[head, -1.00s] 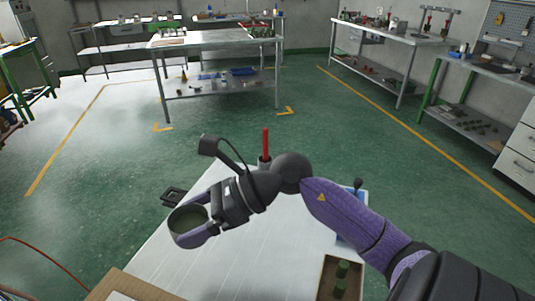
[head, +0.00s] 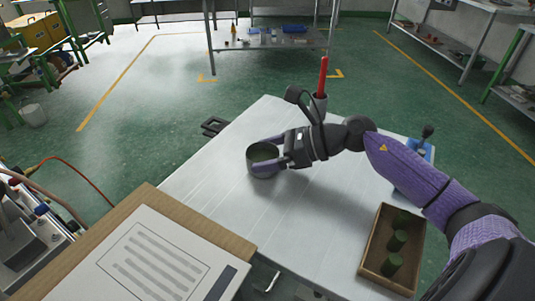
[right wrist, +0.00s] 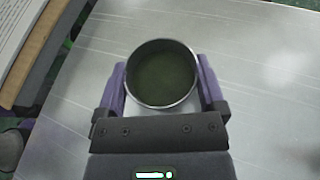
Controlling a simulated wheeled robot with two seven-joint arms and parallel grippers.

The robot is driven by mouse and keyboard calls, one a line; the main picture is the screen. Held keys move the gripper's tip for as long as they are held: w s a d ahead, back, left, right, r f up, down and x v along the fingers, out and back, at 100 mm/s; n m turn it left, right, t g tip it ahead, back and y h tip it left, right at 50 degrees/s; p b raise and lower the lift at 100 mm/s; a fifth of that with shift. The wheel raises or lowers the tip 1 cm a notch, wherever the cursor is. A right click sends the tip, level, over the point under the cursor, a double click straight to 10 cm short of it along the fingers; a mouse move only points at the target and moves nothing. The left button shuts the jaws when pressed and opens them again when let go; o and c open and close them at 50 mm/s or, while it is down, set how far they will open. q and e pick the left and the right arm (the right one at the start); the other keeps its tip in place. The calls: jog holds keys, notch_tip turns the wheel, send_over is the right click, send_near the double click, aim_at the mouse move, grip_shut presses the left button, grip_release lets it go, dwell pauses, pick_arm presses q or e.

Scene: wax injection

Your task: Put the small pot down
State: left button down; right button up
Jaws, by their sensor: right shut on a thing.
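The small pot (head: 262,158) is a round grey metal pot with dark green inside. It is upright over the left part of the white table, close to the surface; I cannot tell whether its base touches. My right gripper (head: 278,160) is shut on it, with one purple finger on each side. In the right wrist view the pot (right wrist: 162,73) sits between the fingers of the gripper (right wrist: 163,90). My left gripper is not in view.
The white table (head: 290,220) is mostly clear. A wooden tray (head: 412,262) with green cylinders stands at the right. A board with a printed sheet (head: 160,258) lies at the front left. A red stick in a cup (head: 321,98) stands at the back, and a blue item (head: 412,170) at the right.

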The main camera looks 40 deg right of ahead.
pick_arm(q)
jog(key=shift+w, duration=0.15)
pick_arm(e)
jog(key=o, duration=1.1)
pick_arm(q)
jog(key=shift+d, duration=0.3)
pick_arm(e)
jog(key=shift+s+d+r, duration=0.1)
jog(key=shift+s+r, duration=0.05)
jog(key=shift+r, duration=0.05)
jog(key=p+v, duration=0.3)
jog(key=v, duration=0.7)
jog(key=shift+s+d+r, duration=0.2)
jog(key=shift+r, duration=0.05)
jog(key=shift+s+d+r, duration=0.1)
jog(key=shift+s+d, duration=0.2)
jog(key=shift+d, duration=0.05)
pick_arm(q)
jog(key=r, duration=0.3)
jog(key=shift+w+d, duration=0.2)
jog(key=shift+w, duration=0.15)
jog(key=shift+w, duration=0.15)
